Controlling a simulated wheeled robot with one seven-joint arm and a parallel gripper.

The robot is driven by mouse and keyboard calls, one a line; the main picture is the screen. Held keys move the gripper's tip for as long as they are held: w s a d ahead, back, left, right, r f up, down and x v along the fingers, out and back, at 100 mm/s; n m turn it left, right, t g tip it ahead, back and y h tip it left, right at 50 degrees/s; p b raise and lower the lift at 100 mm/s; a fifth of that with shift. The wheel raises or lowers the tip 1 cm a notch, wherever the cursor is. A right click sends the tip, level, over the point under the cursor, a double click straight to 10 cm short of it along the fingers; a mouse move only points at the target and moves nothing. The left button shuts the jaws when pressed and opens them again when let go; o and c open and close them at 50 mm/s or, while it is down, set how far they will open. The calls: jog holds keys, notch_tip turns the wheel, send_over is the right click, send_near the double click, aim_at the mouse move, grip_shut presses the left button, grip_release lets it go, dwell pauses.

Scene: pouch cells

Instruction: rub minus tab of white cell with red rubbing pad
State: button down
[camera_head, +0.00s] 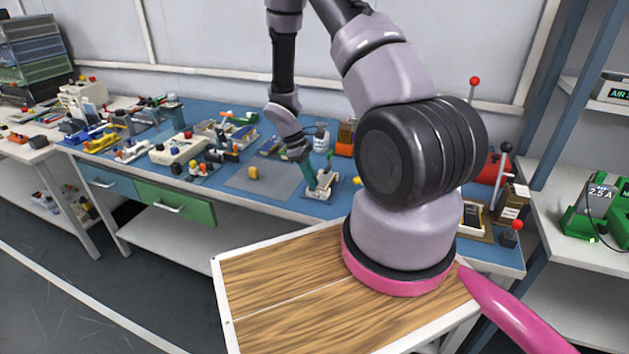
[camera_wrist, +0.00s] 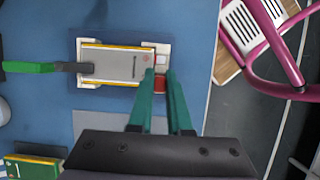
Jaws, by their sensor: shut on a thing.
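In the wrist view, a flat pale grey cell (camera_wrist: 112,62) with a minus-like dark mark lies in a white holder (camera_wrist: 82,101) with yellow strips along its long sides. Small pale tab areas (camera_wrist: 160,59) show at its right end, beside my fingertips. My gripper (camera_wrist: 160,78) has green fingers, shut on a small red pad (camera_wrist: 160,86) that shows between them. The fingers partly cover the holder's right end, and I cannot tell whether the pad touches a tab. In the head view, my gripper (camera_head: 314,190) is low over the holder on the blue bench.
A green-handled dark clamp (camera_wrist: 30,67) reaches the cell's left end. Another green and yellow item (camera_wrist: 32,168) lies lower left. A yellow block (camera_head: 253,172) sits on a grey mat (camera_head: 280,180). Several fixtures crowd the bench's left; a red-knobbed lever press (camera_head: 503,165) stands right.

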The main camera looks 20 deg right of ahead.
jog(key=shift+w+a, duration=0.15)
jog(key=shift+s+d, duration=0.6)
jog(key=shift+w+a, duration=0.6)
jog(key=shift+s+d, duration=0.6)
notch_tip(320, 180, up, 7)
dwell(0.4)
dwell(0.5)
